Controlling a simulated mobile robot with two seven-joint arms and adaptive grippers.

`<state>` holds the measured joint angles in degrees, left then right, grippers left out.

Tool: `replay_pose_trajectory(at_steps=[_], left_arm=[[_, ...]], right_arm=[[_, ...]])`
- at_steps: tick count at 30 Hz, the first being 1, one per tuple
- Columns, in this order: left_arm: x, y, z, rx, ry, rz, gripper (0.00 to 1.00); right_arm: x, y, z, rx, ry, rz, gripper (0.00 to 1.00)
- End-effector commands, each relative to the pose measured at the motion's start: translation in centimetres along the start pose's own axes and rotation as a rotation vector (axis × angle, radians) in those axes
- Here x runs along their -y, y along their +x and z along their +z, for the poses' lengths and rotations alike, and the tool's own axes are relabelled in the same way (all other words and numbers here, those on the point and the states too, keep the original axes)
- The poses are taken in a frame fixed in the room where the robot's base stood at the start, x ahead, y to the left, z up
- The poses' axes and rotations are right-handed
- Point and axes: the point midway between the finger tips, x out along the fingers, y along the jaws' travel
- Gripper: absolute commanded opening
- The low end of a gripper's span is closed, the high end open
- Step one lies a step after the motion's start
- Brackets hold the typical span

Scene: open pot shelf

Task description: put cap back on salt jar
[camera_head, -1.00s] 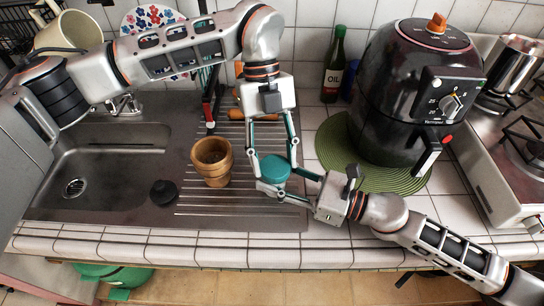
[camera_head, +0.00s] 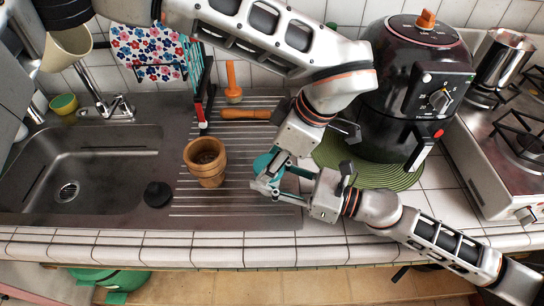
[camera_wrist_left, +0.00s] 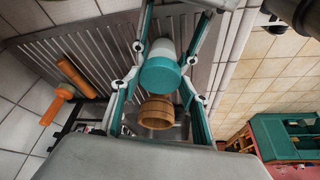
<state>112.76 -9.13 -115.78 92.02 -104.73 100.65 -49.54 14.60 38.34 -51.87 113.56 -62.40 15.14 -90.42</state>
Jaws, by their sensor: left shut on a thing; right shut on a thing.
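The teal cap (camera_head: 263,162) shows partly behind my left gripper (camera_head: 270,178) in the head view, above the metal drainboard. In the left wrist view the teal cap (camera_wrist_left: 160,76) lies between my left fingers, against a white part, the salt jar (camera_wrist_left: 162,48). My left gripper is shut on the cap. My right gripper (camera_head: 284,186) reaches in from the right and is shut on the jar, which the grippers largely hide in the head view. Cap and jar look in line and close together; I cannot tell whether the cap is seated.
A wooden mortar (camera_head: 206,170) stands on the drainboard left of the grippers. A black round piece (camera_head: 158,194) lies by the sink (camera_head: 92,165). The black air fryer (camera_head: 412,85) on a green mat (camera_head: 385,175) stands close on the right. Wooden utensils (camera_head: 246,114) lie behind.

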Motion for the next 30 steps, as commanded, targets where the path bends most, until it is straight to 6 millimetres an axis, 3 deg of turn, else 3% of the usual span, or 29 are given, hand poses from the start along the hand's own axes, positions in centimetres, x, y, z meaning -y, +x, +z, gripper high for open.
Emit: replay_pose_trajectory(at_steps=[3, 8, 9, 10, 11, 22, 30], left_arm=[[0.3, 0.0, -0.2, -0.001, 0.230, 0.096, 0.34], [0.2, 0.1, -0.1, 0.002, 0.235, 0.098, 0.34], [0.2, 0.1, -0.1, 0.003, 0.234, 0.097, 0.53], [0.1, 0.1, -0.1, 0.003, 0.233, 0.097, 0.60], [0.1, 0.1, -0.1, 0.003, 0.233, 0.097, 0.62], [0.1, -0.1, -0.2, 0.003, 0.229, 0.098, 0.62], [0.0, -2.9, -1.3, 0.003, 0.226, 0.101, 0.62]], right_arm=[[0.1, 0.0, 0.0, 0.000, 0.000, -0.001, 0.00], [0.1, 0.0, 0.0, 0.000, 0.000, -0.001, 0.00], [0.1, 0.0, 0.0, -0.001, 0.000, -0.001, 0.00], [0.1, 0.0, 0.0, -0.001, -0.001, -0.001, 0.00], [0.1, 0.0, 0.0, -0.001, -0.001, -0.001, 0.00], [0.0, 0.0, 0.0, 0.000, 0.000, 0.000, 0.00], [0.0, 0.0, 0.0, 0.000, 0.000, 0.000, 0.00]])
